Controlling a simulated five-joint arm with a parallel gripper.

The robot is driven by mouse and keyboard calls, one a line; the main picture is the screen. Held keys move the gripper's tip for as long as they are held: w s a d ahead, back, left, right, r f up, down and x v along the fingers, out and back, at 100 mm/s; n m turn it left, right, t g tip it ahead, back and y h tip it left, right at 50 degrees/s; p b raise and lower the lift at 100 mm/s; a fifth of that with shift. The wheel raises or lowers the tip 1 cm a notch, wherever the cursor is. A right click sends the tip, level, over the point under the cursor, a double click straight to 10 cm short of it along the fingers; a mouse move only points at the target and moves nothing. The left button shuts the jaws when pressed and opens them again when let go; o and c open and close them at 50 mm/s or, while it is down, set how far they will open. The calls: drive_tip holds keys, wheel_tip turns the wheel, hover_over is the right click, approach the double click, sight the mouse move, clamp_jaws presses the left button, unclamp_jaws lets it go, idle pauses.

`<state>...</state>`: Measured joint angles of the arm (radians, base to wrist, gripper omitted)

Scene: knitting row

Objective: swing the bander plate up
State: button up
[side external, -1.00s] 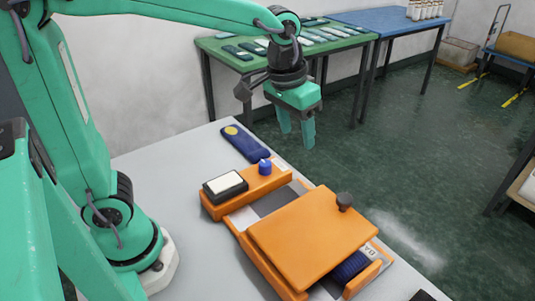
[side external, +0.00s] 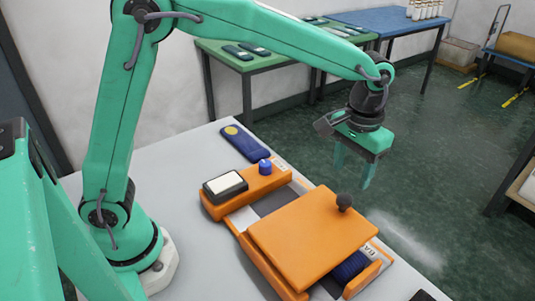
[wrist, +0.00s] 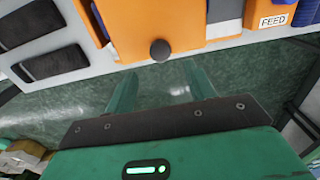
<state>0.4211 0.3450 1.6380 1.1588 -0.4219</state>
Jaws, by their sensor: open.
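The bander plate (side external: 305,235) is a flat orange panel lying lowered over the orange bander.
A dark blue roll (side external: 350,268) shows under the plate's right side. An orange block with a blue knob (side external: 265,167) and a white-topped pad (side external: 225,186) stands left of it. A blue folded piece (side external: 245,143) lies behind. A FEED label (wrist: 273,21) shows in the wrist view.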

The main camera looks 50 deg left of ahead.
sight(345, 198)
drive_tip(key=shift+f, duration=5)
drive_tip(key=shift+c, duration=0.2)
drive_tip(key=c, duration=0.8)
drive_tip(key=shift+o, duration=0.2)
drive_tip(key=shift+s+r, duration=0.1)
drive_tip(key=shift+s+r+t+h, duration=0.15)
drive_tip(key=shift+s+r+t, duration=0.15)
drive_tip(key=shift+r, duration=0.4)
drive_tip(key=shift+s+r+t+h, duration=0.15)
drive_tip(key=shift+s+r+t, duration=0.15)
drive_tip(key=shift+r, duration=0.45)
